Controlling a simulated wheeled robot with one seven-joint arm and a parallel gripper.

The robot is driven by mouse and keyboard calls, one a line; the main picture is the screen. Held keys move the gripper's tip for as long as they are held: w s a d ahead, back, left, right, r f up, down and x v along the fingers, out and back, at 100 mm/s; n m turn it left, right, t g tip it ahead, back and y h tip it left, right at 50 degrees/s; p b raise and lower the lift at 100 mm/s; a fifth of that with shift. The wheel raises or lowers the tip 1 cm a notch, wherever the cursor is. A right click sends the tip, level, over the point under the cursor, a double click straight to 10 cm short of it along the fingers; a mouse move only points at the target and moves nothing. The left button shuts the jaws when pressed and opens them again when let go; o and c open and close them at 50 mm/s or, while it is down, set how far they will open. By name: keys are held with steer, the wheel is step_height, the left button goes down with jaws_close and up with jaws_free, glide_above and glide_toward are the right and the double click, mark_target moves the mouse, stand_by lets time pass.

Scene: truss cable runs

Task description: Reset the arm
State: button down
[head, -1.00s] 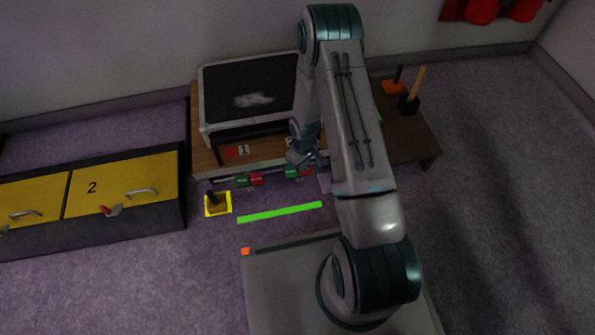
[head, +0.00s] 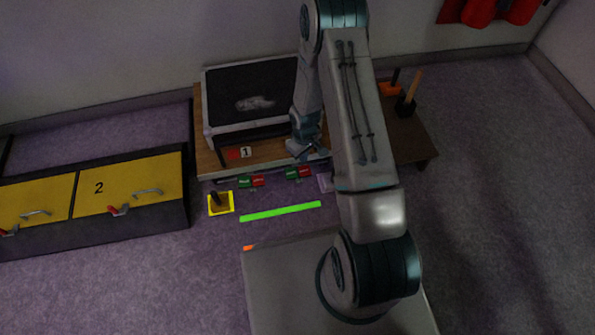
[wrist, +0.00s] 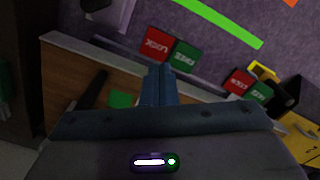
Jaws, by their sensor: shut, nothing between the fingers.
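My arm rises from my base and reaches over the low wooden table. In the head view my gripper (head: 308,150) is at the table's front, right of the black-topped box and above the table's front edge. In the wrist view my gripper (wrist: 158,72) is shut, its two fingers together with nothing between them. The fingertips point toward a red LOCK label (wrist: 157,43) and a green label (wrist: 185,56) beyond the table edge. Parts of the table behind my arm are hidden.
A wooden table (head: 207,161) carries the black-topped box (head: 250,95). Yellow drawers (head: 128,185) stand at left. A yellow-edged square (head: 221,203) and a green strip (head: 280,212) lie on the floor in front. A handled block (head: 406,104) stands at the table's right end. Floor at right is clear.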

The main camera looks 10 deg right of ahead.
stand_by(0.3)
step_height(320, 180, up, 42)
steer(key=s+d+m+t+p, duration=0.1)
steer(key=s+m+p, duration=0.2)
steer(key=p, duration=1.4)
steer(key=s+r+m+p, duration=0.1)
steer(key=s+r+p, duration=0.5)
steer(key=r, duration=0.5)
steer(key=s+r+m+t+p, duration=0.1)
steer(key=s+r+p, duration=0.4)
steer(key=r, duration=0.7)
steer(key=s+a+r+m+p, duration=0.1)
steer(key=s+r+p, duration=0.5)
steer(key=r, duration=0.6)
steer(key=shift+s+t+p, duration=0.35)
steer(key=shift+t+p, duration=0.05)
steer(key=shift+p, duration=0.65)
